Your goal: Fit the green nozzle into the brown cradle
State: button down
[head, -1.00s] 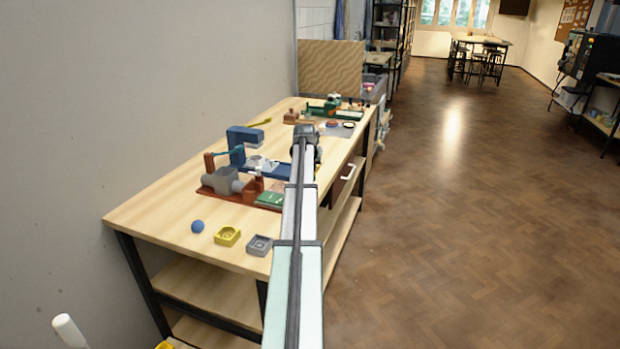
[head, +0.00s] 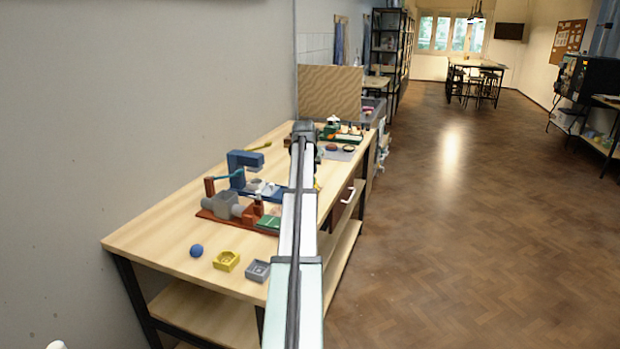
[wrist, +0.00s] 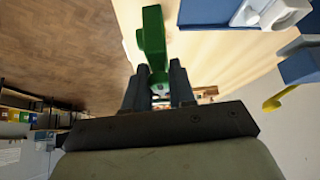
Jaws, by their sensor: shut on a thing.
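A green nozzle (wrist: 153,38) sticks out from between the fingers of my gripper (wrist: 159,88) in the wrist view. The fingers are shut on its near end, and it is held above the bench. In the head view my arm covers the fingertips and the nozzle. I cannot pick out the brown cradle with certainty. A small brown piece (wrist: 207,92) shows just past the right finger in the wrist view, mostly hidden, and I cannot tell whether it is the cradle.
The wooden bench (head: 165,228) runs along the wall. On it stand a blue C-shaped frame (head: 238,168), a grey vise-like fixture (head: 222,205) on a red-brown base, a blue ball (head: 196,250), a yellow tray (head: 227,261) and a grey tray (head: 257,271).

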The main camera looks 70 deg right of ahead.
jog(key=w+a+r+m+g, duration=0.1)
jog(key=w+a+r+m, duration=0.15)
jog(key=w+a, duration=1.35)
jog(key=shift+n, duration=0.45)
jog(key=shift+s+a+f, duration=0.1)
jog(key=shift+a+f, duration=0.05)
jog(key=shift+f, duration=1.5)
jog(key=shift+s+a+f, duration=0.15)
jog(key=shift+f, duration=1.55)
jog(key=shift+s+a+f, duration=0.1)
jog(key=shift+a+f, duration=0.05)
jog(key=shift+f, duration=1.5)
jog(key=c, duration=0.9)
grip_release()
jog(key=shift+o, duration=0.2)
jog(key=shift+r, duration=0.15)
notch_tip(320, 180, up, 7)
